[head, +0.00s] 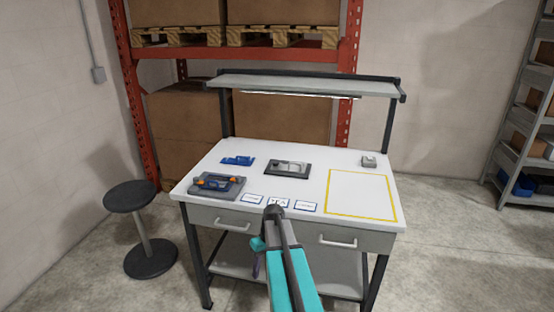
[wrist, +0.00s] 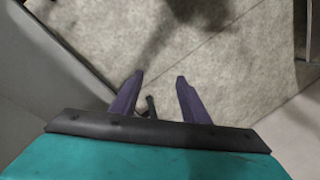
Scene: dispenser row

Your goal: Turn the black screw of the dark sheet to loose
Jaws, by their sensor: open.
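A dark sheet (head: 272,171) with a lighter panel on it lies at the middle of the white tabletop in the head view. A black screw on it is too small to make out. My gripper (wrist: 160,78) shows in the wrist view with its two purple fingers apart and nothing between them. It points down at the concrete floor. In the head view my arm hangs in front of the table, and the fingers are low by the drawers, clear of the sheet. The wrist view does not show the sheet.
A grey fixture with blue and orange parts (head: 218,185) sits front left, with a blue piece (head: 237,160) behind it. Several cards (head: 279,203) line the front edge. A yellow-outlined area (head: 361,218) at right is empty; a small grey box (head: 369,161) stands behind it. A shelf (head: 305,87) overhangs the back.

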